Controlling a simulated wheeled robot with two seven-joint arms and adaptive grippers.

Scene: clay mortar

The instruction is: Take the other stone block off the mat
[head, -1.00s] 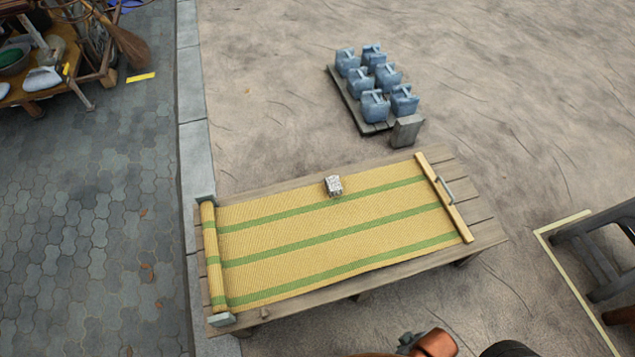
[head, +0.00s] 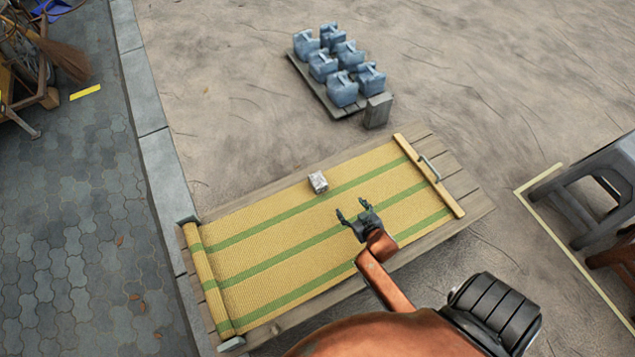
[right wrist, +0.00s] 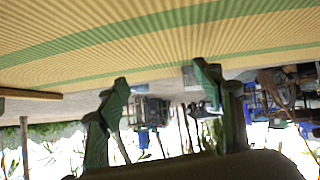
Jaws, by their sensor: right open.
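A small grey-white stone block (head: 318,182) sits on the far part of the yellow mat (head: 262,262) with green stripes. The mat lies on a low wooden platform (head: 462,192), with its left end rolled up. My right gripper (head: 350,211) is open and empty over the mat, to the right of and nearer than the block, apart from it. In the right wrist view the two fingers (right wrist: 160,88) are spread with nothing between them, and the mat fills the top of the picture; the block is not seen there. My left gripper is not in view.
A wooden bar with a handle (head: 428,175) lies across the mat's right end. A grey stool (head: 590,190) stands at the right. The sandy ground between is clear.

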